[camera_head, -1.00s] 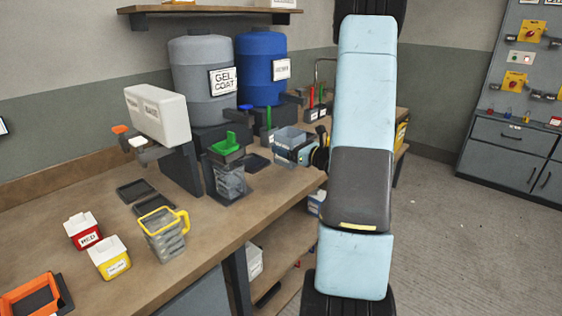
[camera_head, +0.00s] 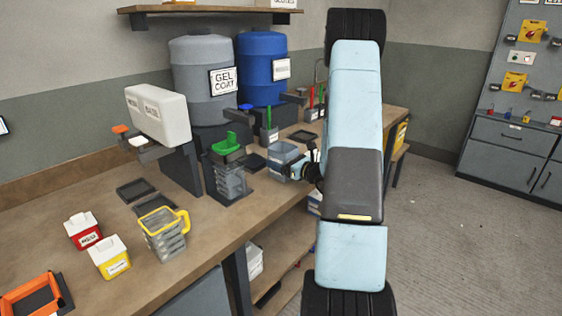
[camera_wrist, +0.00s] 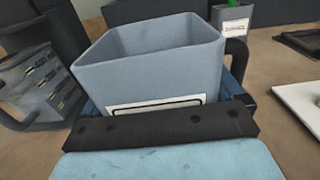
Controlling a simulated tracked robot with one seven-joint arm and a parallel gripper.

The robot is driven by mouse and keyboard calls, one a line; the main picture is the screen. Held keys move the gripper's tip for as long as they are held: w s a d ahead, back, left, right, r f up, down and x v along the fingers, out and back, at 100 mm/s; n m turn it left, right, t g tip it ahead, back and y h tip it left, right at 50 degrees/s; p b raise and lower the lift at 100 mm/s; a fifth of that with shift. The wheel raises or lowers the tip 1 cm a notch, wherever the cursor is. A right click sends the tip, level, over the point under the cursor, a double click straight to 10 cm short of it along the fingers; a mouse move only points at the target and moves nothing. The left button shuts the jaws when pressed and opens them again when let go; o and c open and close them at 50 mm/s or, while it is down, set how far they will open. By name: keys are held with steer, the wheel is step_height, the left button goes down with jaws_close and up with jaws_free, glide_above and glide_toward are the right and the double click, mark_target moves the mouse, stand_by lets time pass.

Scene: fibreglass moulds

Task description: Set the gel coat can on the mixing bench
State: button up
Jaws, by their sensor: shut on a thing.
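An open-topped grey can (camera_head: 281,158) is at the right part of the mixing bench (camera_head: 215,235). I take it to be the gel coat can, but its label cannot be read. In the wrist view the can (camera_wrist: 150,62) fills the middle, mouth up and roughly upright, with a dark handle on its right and a white label low on the near side. My gripper (camera_head: 297,168) is shut on the can from the near right side. The can's base is hidden, so I cannot tell whether it touches the bench top.
Left of the can stands a dispenser with a green top (camera_head: 229,146). A grey drum marked GEL COAT (camera_head: 203,75) and a blue drum (camera_head: 262,70) stand behind. A clear jug with yellow rim (camera_head: 165,236) and small red and yellow boxes are front left. Bare bench lies between.

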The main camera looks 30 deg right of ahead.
steer(key=o, duration=1.2)
steer(key=v, duration=1.2)
steer(key=shift+r, duration=0.1)
